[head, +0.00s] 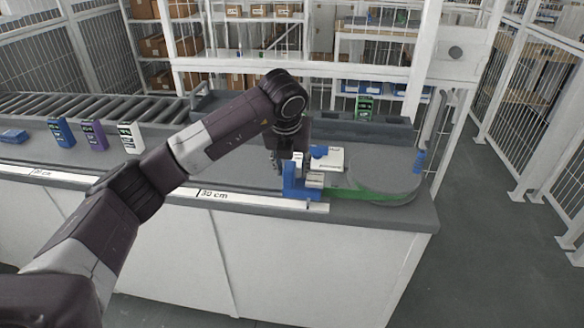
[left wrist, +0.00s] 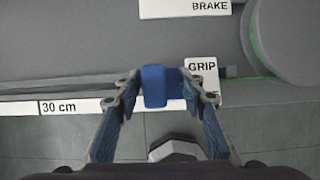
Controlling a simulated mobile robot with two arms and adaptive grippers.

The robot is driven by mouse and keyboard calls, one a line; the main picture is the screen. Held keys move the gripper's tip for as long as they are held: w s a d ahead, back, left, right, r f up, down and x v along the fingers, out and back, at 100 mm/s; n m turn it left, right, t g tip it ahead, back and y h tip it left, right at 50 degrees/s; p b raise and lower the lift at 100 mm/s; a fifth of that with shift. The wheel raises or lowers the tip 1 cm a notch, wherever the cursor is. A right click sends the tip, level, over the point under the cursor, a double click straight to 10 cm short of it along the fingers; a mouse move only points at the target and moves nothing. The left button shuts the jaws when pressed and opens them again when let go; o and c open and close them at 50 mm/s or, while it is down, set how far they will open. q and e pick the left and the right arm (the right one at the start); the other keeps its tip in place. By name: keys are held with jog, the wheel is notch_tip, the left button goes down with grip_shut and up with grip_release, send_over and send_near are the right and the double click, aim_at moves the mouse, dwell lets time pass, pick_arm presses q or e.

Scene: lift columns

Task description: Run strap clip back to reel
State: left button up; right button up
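My left gripper (head: 285,160) is at the blue strap clip (head: 290,184) near the counter's front edge. In the left wrist view the fingertips (left wrist: 160,85) are on either side of the blue clip (left wrist: 155,86). I cannot tell whether they press on it. The green strap (head: 378,196) runs along the front of the round grey reel (head: 396,186), to the right of the clip. The reel also shows at the upper right of the left wrist view (left wrist: 292,40). My right gripper is not in view.
A GRIP label (left wrist: 203,68) lies beside the clip, and a BRAKE plate (left wrist: 185,9) is behind. A white 30 cm scale strip (head: 225,196) follows the counter's front edge. Blue, purple and white boxes (head: 94,135) stand at the left, before a roller conveyor (head: 95,105).

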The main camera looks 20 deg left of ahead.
pick_arm(q)
jog(key=v, duration=1.2)
jog(key=shift+d, duration=0.1)
